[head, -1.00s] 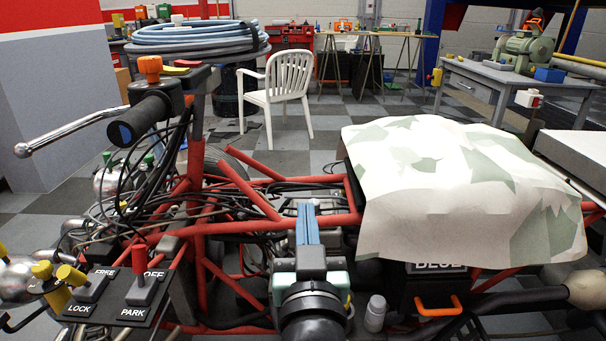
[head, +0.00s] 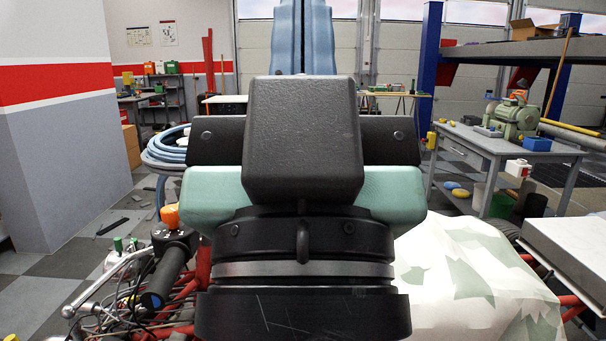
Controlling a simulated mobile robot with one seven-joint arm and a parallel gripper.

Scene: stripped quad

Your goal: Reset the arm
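My gripper (head: 305,30) stands upright, large and close in the middle of the head view, with its black and teal housing toward the camera. Its two blue fingers point up side by side with only a thin line between them, so they look shut. Nothing shows between them, but their tips run out of the top edge. The arm end is raised above the stripped quad and touches nothing that I can see. It hides the middle of the quad.
The quad's handlebar grip (head: 160,285) is at the lower left and a pale camouflage-patterned cover (head: 470,280) at the lower right. A blue hose coil (head: 165,150) stands behind at left. A grey workbench (head: 500,146) with a green machine (head: 512,120) stands at right.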

